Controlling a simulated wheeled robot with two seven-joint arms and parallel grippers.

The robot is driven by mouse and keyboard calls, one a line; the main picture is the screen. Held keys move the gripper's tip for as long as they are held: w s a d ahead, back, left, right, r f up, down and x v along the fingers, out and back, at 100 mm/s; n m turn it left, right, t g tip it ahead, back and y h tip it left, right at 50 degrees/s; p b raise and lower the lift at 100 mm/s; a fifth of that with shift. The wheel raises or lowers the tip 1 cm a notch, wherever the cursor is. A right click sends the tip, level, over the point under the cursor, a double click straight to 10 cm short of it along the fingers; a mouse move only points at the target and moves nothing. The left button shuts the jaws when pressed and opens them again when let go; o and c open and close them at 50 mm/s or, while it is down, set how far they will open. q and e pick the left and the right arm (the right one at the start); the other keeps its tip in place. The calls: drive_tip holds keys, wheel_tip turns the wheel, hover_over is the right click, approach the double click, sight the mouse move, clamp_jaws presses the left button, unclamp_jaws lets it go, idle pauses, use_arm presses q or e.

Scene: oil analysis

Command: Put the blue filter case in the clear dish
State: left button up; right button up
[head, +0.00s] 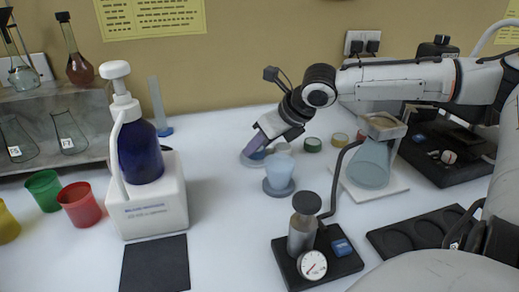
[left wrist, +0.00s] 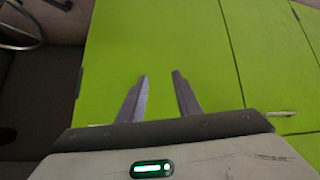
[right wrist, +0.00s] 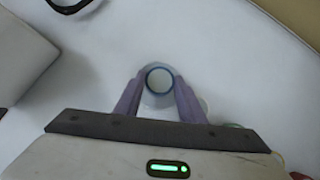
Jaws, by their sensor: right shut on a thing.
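My right gripper (head: 256,146) reaches down at the back middle of the white table. It is shut on the blue filter case (right wrist: 160,80), a small round case with a blue rim and pale centre between the fingertips in the right wrist view. The clear dish (head: 246,160) is a low round dish right under the fingertips, partly hidden by them; its pale edge also shows around the case in the right wrist view (right wrist: 152,100). I cannot tell whether the case touches the dish. My left gripper (left wrist: 160,92) is open and empty over a green surface.
A light-blue cup on a grey base (head: 279,172) stands just right of the dish. A green-rimmed disc (head: 312,145) and a yellow one (head: 340,140) lie further right. A white dispenser with a blue bottle (head: 141,152) stands left. A gauge stand (head: 312,264) is in front.

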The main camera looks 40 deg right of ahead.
use_arm(q)
drive_tip(key=shift+s, duration=0.1)
use_arm(e)
drive_tip(key=shift+f, duration=0.25)
drive_tip(key=o, duration=1.1)
use_arm(q)
drive_tip(key=shift+f, duration=0.1)
use_arm(e)
drive_tip(key=shift+r, duration=0.15)
drive_tip(key=shift+p+v, duration=0.55)
drive_tip(key=shift+v, duration=0.2)
drive_tip(key=shift+p+v, duration=0.45)
drive_tip(key=shift+v, duration=0.35)
use_arm(q)
drive_tip(key=shift+s+a+r+p, duration=0.1)
drive_tip(key=shift+a+r+p, duration=0.05)
drive_tip(key=shift+r+p, duration=0.45)
drive_tip(key=shift+a+r+p, duration=0.15)
drive_tip(key=shift+r+p, duration=0.25)
drive_tip(key=shift+r, duration=0.25)
use_arm(e)
drive_tip(key=v, duration=0.8)
drive_tip(key=shift+s+r, duration=0.3)
drive_tip(key=shift+s, duration=0.05)
